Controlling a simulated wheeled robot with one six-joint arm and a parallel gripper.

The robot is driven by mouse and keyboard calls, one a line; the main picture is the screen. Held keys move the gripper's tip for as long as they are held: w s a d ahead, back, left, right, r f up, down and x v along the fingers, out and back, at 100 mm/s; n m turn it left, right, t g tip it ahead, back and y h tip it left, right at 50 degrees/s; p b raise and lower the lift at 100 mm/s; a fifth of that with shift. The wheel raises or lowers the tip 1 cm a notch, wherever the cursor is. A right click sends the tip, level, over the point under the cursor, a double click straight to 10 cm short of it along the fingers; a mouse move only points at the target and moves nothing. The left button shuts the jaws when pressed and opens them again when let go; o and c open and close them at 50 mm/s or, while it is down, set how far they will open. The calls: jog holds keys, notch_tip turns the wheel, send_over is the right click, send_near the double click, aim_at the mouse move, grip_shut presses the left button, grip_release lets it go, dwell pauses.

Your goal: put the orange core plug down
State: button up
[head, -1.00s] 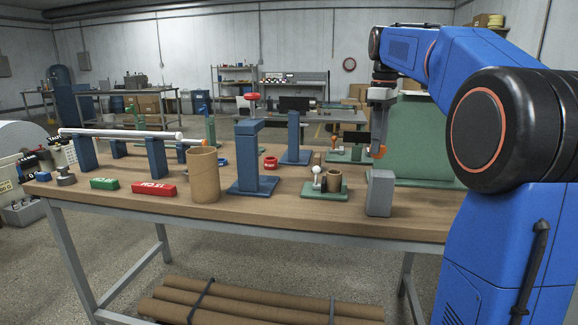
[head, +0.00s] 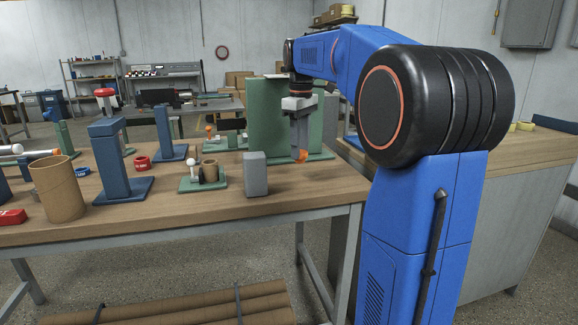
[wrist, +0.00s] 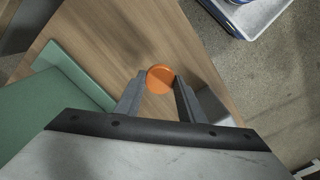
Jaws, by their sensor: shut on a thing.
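The orange core plug (wrist: 160,78) is a round orange disc between the two fingertips in the wrist view. In the head view the orange core plug (head: 302,155) shows at the lower tip of my gripper (head: 299,150). My gripper also shows in the wrist view (wrist: 159,82), shut on the plug. It points down over the right part of the wooden table (head: 300,196), in front of the green upright panel. I cannot tell whether the plug touches the table top.
A grey block (head: 255,175) stands left of my gripper, near the front edge. A green base (head: 206,184) with a white ball and brown cores is farther left. A green panel (head: 268,115) stands behind. In the wrist view, bare wood lies beneath and the table edge is close.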

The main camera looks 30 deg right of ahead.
jog(key=shift+a+f, duration=0.1)
jog(key=shift+f, duration=3.15)
jog(key=shift+f, duration=0.15)
jog(key=o, duration=1)
notch_tip(320, 180, up, 12)
jog(key=shift+r, duration=0.2)
jog(key=s+a+f+m+t, duration=0.1)
jog(key=s+a+f+m, duration=0.1)
jog(key=s+a+f, duration=0.3)
jog(key=s+a+f+m+t, duration=0.2)
jog(key=s+a+f, duration=0.4)
jog(key=s+f, duration=0.6)
jog(key=s+a+f+m+t, duration=0.1)
jog(key=s+a+f, duration=0.4)
jog(key=s+f, duration=0.4)
jog(key=shift+s+a+f+m+t, duration=0.1)
jog(key=shift+s+f+m+t, duration=0.1)
jog(key=shift+s, duration=0.6)
jog(key=shift+s+a+f+m+t, duration=0.1)
jog(key=shift+s+m+t, duration=0.1)
jog(key=shift+s, duration=0.6)
